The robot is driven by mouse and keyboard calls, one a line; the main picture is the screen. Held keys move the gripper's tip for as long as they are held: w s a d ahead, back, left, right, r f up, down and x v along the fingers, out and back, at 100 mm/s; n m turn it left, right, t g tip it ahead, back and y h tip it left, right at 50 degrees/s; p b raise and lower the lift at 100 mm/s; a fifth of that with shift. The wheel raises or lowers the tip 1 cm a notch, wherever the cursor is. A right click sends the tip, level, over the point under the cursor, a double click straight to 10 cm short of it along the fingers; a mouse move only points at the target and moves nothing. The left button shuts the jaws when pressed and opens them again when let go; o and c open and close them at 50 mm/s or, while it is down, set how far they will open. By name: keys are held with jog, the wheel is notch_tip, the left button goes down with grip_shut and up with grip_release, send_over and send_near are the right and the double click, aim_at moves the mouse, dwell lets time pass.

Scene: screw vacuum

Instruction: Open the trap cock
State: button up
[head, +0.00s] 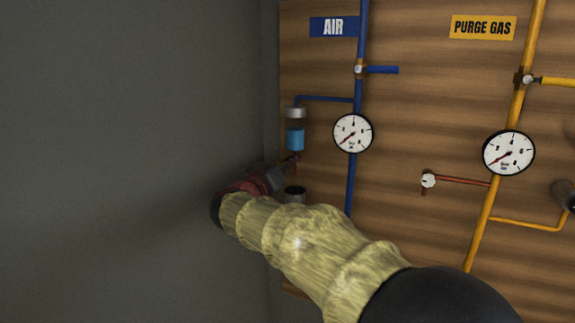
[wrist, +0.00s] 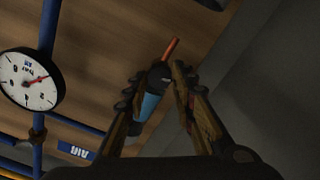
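The trap (head: 295,134), a clear bowl with blue liquid and a grey cap, hangs by the AIR line in the head view. Its cock with a red lever (wrist: 170,48) sits at the bowl's bottom end. In the wrist view the blue bowl (wrist: 150,105) and dark cock body show between my fingers. My gripper (wrist: 156,78) has its fingers apart around the cock area, the right fingertip close beside the lever's base; contact cannot be told. In the head view my gripper (head: 283,171) is just below the trap and partly hides the cock.
A grey wall (head: 130,130) stands close to the left of my gripper. A gauge (head: 352,133) and the blue AIR pipe (head: 361,50) are to its right. A dark cup (head: 295,194) is just below the gripper. Yellow purge gas pipes (head: 530,60) are farther right.

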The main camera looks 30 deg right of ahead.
jog(key=o, duration=0.4)
jog(key=v, duration=1.2)
jog(key=w+d+m+p, duration=0.2)
jog(key=w+d+m, duration=0.4)
jog(key=d, duration=0.3)
jog(key=shift+w, duration=0.4)
